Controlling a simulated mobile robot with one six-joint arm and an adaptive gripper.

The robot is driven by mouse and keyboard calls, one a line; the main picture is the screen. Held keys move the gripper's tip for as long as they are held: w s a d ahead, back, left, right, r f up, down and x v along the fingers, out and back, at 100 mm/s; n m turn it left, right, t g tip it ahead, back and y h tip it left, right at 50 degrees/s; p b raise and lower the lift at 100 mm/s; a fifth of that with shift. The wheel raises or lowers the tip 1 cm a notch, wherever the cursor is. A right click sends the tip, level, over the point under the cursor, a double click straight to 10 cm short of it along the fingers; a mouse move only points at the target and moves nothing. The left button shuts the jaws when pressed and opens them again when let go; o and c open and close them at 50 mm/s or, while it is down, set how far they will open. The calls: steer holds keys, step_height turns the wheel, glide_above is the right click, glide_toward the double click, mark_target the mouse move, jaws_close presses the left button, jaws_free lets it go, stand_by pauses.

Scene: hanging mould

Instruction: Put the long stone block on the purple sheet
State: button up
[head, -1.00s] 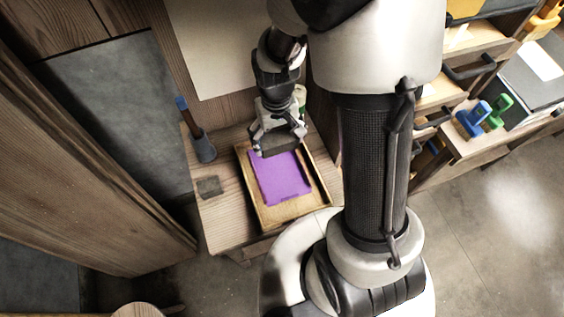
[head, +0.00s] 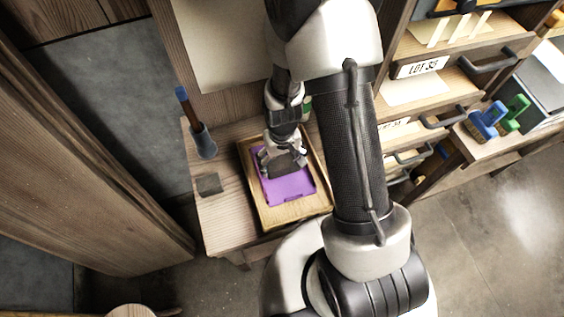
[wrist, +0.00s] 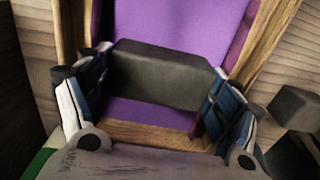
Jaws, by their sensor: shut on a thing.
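The long stone block (wrist: 160,72) is dark grey and lies crosswise between the two fingers of my gripper (wrist: 150,85) in the wrist view. My gripper is shut on its two ends. In the head view the block (head: 283,167) is over the purple sheet (head: 291,189), partly hidden by the gripper (head: 283,158). The purple sheet also shows in the wrist view (wrist: 190,25), around the block. It lies in a shallow wooden tray (head: 262,216). I cannot tell whether the block touches the sheet.
A small grey block (head: 209,184) lies on the wooden bench (head: 222,227), left of the tray. A dark holder with a blue-and-brown handled tool (head: 203,143) stands behind it. Drawers (head: 420,95) and blue and green tools (head: 485,122) are at the right.

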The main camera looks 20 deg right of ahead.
steer(key=shift+r, duration=0.15)
steer(key=o, duration=1.4)
steer(key=shift+f, duration=0.2)
steer(key=shift+r, duration=0.15)
step_height(320, 180, up, 12)
steer(key=p, duration=0.4)
step_height(320, 180, up, 7)
steer(key=t, duration=0.1)
glide_above(282, 162)
steer(key=s+r+t, duration=0.1)
steer(key=s+r, duration=0.4)
steer(key=r, duration=0.1)
steer(key=s+r+t, duration=0.1)
steer(key=s+r, duration=0.4)
steer(key=r, duration=0.1)
steer(key=s+r+t, duration=0.1)
steer(key=s+r, duration=0.4)
steer(key=shift+s+r+t, duration=0.1)
steer(key=shift+r+t, duration=0.2)
steer(key=shift+r, duration=0.1)
